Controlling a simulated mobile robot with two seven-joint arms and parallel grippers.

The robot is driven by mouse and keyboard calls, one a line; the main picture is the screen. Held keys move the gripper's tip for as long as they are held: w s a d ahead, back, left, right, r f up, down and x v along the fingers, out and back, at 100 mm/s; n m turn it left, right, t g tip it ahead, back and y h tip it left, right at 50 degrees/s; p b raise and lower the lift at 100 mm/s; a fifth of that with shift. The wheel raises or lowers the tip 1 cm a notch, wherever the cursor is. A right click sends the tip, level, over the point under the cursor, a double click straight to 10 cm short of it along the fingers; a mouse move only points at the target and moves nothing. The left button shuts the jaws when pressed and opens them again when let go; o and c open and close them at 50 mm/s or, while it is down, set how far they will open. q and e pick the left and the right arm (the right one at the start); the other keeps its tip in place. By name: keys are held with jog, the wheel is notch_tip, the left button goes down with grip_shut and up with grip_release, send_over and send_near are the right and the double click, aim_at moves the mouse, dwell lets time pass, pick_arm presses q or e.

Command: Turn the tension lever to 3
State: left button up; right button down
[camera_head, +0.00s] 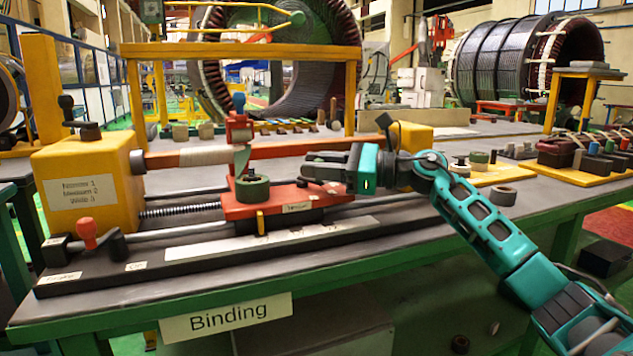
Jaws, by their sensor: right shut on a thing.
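My right gripper (312,168) reaches in from the right over the right end of the red carriage (262,200). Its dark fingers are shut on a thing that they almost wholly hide. From its place above a small, blurred label (298,208) on the carriage front, this seems to be the tension lever. I cannot read the lever's setting. A green roll (253,187) sits on the carriage, left of the fingertips and apart from them. A post with a blue knob (238,102) stands behind it. My left gripper is not in view.
A yellow box (90,190) with a black-knobbed lever (66,102) on top stands at left. A red-orange knob (87,229) is at its front. Rails and a bar run along the bench. Rolls (502,196) and trays lie at right. A "Binding" sign (227,318) hangs in front.

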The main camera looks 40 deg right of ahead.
jog(key=shift+w+d+r+n+g+y, duration=0.15)
jog(key=shift+d+n+g+y, duration=0.15)
jog(key=shift+n+g+y, duration=0.45)
jog(key=shift+w+d+r+n+g+y+p, duration=0.15)
jog(key=shift+n+g+y+p, duration=0.1)
jog(key=shift+n+g+y, duration=0.3)
jog(key=shift+d+f+n+g+y+p, duration=0.1)
jog(key=shift+d+n+g+y+p, duration=0.1)
jog(key=shift+n+g+y, duration=0.3)
jog(key=shift+w+d+n+g+y+p, duration=0.15)
jog(key=shift+n+g+y+p, duration=0.25)
jog(key=shift+g, duration=0.7)
jog(key=shift+d+n+g, duration=0.1)
jog(key=shift+n+g, duration=0.5)
jog(key=shift+w+d+n+g+y, duration=0.1)
jog(key=shift+n+g+y, duration=0.2)
jog(key=shift+g+y, duration=0.1)
jog(key=c, duration=1)
grip_release()
jog(key=shift+f, duration=0.2)
